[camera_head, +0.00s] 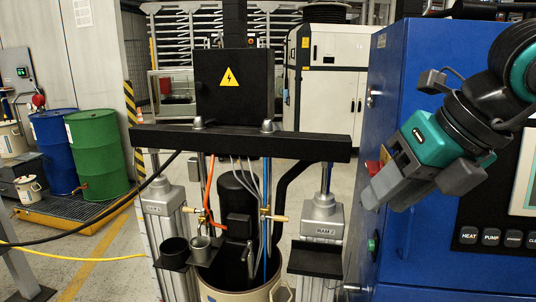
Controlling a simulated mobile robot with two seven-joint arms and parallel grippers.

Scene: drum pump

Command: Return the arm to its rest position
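My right gripper (382,190) hangs in front of the blue cabinet (415,60) at the right of the head view. It has a teal and black body and grey fingers pointing down and to the left. The fingers overlap from this angle, so I cannot tell whether they are open or shut. I see nothing held in it. My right arm comes in from the upper right edge. My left gripper and arm are not in view.
The drum pump's black crossbar (240,141) spans two ram posts, with a beige drum (240,292) below. A dark grey cup (175,250) and a metal cup (200,248) sit on the left bracket. Blue (58,150) and green (97,155) drums stand at left. A control panel (500,238) is at right.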

